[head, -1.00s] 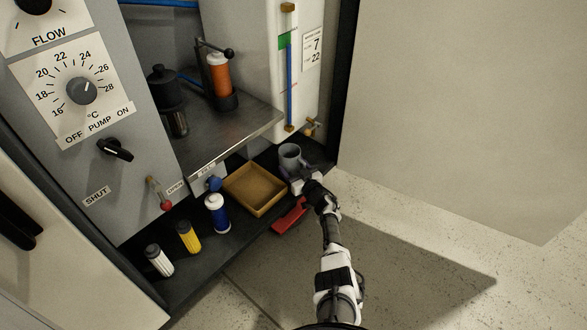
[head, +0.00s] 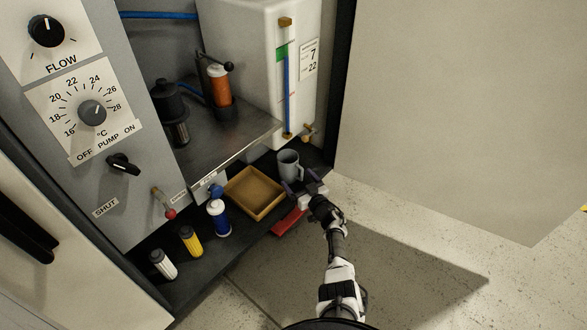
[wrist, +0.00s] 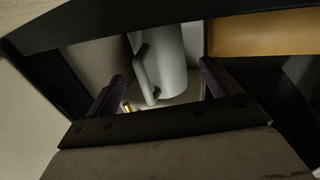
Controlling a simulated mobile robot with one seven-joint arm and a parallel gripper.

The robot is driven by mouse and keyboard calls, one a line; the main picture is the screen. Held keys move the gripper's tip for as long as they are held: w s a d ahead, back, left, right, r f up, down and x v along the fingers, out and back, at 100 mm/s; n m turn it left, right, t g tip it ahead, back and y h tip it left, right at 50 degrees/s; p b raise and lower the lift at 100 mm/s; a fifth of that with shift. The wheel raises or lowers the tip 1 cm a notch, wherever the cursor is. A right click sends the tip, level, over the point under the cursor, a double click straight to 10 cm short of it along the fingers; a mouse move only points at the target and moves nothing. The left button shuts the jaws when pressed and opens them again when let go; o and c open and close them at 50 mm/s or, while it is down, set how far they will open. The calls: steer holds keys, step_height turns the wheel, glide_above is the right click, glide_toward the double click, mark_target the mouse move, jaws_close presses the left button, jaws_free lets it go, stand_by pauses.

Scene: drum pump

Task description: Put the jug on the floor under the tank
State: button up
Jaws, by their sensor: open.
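The grey jug (head: 288,165) stands upright on the dark cabinet floor, just right of the brown tray and below the white tank (head: 262,60). A small brass tap (head: 308,131) sits low on the tank's right side, above and slightly right of the jug.
A brown tray (head: 237,204) lies left of the jug, with a red object (head: 289,221) before it. Blue, yellow and white bottles (head: 190,240) stand further left. A metal shelf (head: 262,129) overhangs the tray.

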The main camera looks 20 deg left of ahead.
steer(key=p+v, duration=0.3)
steer(key=v, duration=0.4)
steer(key=shift+p, duration=0.35)
